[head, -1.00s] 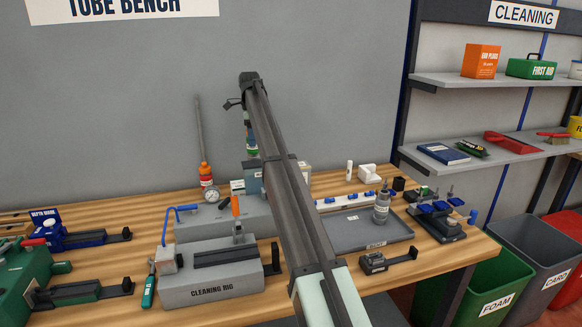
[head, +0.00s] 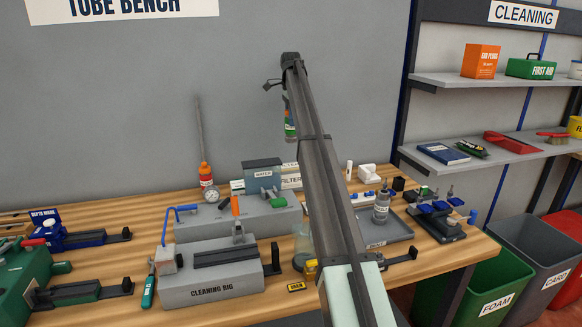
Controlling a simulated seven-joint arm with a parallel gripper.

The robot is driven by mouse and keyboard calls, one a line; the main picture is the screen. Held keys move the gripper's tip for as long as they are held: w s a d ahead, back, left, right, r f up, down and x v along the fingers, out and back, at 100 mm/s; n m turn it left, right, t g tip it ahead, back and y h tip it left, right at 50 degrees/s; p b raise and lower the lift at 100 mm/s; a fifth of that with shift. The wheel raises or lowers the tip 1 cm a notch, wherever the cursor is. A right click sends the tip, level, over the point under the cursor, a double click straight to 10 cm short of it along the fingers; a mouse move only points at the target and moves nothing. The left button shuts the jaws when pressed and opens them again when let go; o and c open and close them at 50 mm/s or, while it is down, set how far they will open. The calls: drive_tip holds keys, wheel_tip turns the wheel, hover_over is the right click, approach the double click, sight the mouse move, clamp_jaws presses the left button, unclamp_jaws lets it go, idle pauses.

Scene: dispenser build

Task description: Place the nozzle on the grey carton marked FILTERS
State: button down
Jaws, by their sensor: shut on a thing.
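The grey carton marked FILTERS (head: 290,170) stands at the back of the bench in the head view. Its label reads "FILTER" before my arm cuts it off on the right. My gripper (head: 290,130) hangs from the far end of my arm, in the picture above the carton, small and partly behind the arm. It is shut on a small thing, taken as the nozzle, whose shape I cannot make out. A green part and a coloured band show at the hand. The fingertips are not clear, and I cannot tell the gap down to the carton.
A blue-grey box marked MOTOR (head: 262,164) stands just left of the carton. The grey cleaning rig (head: 212,291) is nearer. An orange-topped gauge (head: 206,175) stands at left. A grey tray (head: 398,232) with a bottle (head: 381,208) lies right of my arm.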

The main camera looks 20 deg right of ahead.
sight(291, 142)
drive_tip(key=shift+f+n, duration=0.1)
drive_tip(key=shift+n, duration=0.2)
drive_tip(key=shift+f, duration=4.85)
drive_tip(key=shift+f, duration=0.1)
drive_tip(key=shift+c, duration=2.2)
unclamp_jaws()
drive_tip(key=shift+f, duration=0.1)
wheel_tip(291, 142, up, 12)
drive_tip(key=shift+r, duration=0.2)
